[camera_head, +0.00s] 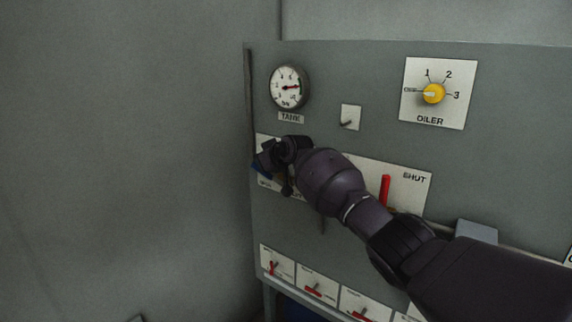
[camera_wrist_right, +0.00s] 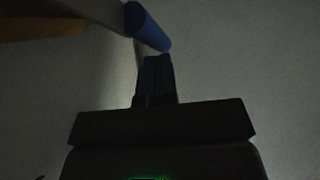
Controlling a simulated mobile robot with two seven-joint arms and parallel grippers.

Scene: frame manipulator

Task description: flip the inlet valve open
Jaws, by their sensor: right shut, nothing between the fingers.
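A blue-gripped lever shows in the right wrist view (camera_wrist_right: 148,27), its rounded end close to my fingertips; I cannot tell whether they touch. In the head view only a small blue patch (camera_head: 263,169) of it shows, beside my right gripper (camera_head: 266,160), at the left end of a white label plate on the panel. My right gripper is shut and empty; its fingers show together in the right wrist view (camera_wrist_right: 155,75). My right arm hides most of the plate and the lever's mounting. A red upright lever (camera_head: 385,189) stands near the word SHUT. My left gripper is not in view.
Above are the TANK gauge (camera_head: 289,87), a small toggle switch (camera_head: 349,118) and the OILER plate with a yellow knob (camera_head: 433,93). Several red-handled switches (camera_head: 313,290) line the lower panel. A bare grey wall (camera_head: 120,150) lies left of the panel.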

